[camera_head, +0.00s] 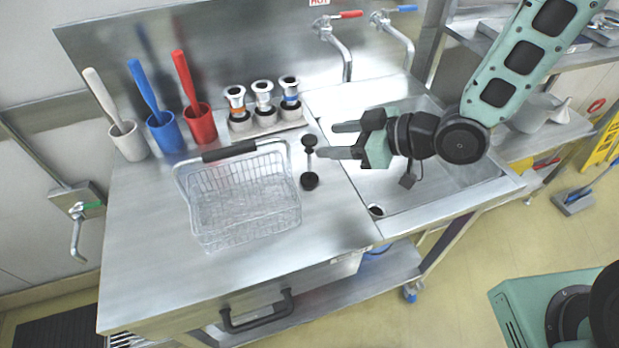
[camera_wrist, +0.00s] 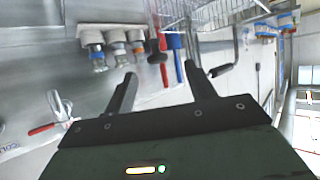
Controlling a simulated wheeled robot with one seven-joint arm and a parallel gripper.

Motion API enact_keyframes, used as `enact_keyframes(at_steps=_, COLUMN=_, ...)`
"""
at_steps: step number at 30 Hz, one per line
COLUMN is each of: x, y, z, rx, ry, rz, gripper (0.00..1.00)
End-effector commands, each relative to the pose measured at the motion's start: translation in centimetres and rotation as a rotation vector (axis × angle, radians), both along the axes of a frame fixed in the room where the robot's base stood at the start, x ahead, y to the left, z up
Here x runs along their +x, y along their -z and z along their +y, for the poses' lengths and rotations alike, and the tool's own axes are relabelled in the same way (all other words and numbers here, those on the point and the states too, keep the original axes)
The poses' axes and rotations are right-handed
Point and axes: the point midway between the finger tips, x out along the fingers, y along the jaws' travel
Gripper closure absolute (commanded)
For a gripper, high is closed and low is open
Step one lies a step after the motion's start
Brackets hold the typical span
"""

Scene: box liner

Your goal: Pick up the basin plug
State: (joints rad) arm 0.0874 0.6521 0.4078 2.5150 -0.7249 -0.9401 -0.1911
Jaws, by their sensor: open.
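A black dumbbell-shaped piece (camera_head: 309,181), which looks like the basin plug, stands on the steel worktop between the wire basket and the sink. It has a dark round head, a thin stem and a round black foot. A small dark shape (camera_wrist: 154,47) in the wrist view seems to be the same piece, beyond the fingertips. My gripper (camera_head: 337,140) is open and empty, reaching left over the sink's left edge. Its lower finger appears close to the piece's head; I cannot tell whether they touch. In the wrist view the gripper (camera_wrist: 160,74) has both fingers spread.
A wire basket (camera_head: 245,208) stands left of the piece. Three banded metal fittings (camera_head: 264,97) stand on a tray behind it. White, blue and red cups (camera_head: 199,123) with handled tools stand at back left. The sink (camera_head: 430,198) and taps (camera_head: 341,48) are right.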

Motion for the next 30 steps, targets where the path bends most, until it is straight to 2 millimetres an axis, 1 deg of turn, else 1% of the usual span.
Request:
enact_keyframes(at_steps=1, x=0.3, y=0.7, z=0.9, rx=0.001, ry=-0.004, rz=0.002, gripper=0.45)
enact_keyframes(at_steps=3, x=0.8, y=1.1, z=1.6, rx=0.001, ry=-0.003, rz=0.001, gripper=0.45)
enact_keyframes(at_steps=11, x=1.7, y=1.7, z=3.0, rx=0.000, ry=-0.002, rz=0.001, gripper=0.45)
enact_keyframes(at_steps=18, x=3.4, y=3.2, z=5.7, rx=0.001, ry=-0.002, rz=0.000, gripper=0.45)
enact_keyframes(at_steps=21, x=3.8, y=3.5, z=6.4, rx=0.000, ry=-0.002, rz=0.001, gripper=0.45)
enact_keyframes(at_steps=29, x=3.9, y=3.5, z=6.5, rx=0.000, ry=0.000, rz=0.002, gripper=0.45)
enact_keyframes(at_steps=30, x=3.9, y=3.5, z=6.5, rx=0.000, ry=0.000, rz=0.002, gripper=0.53)
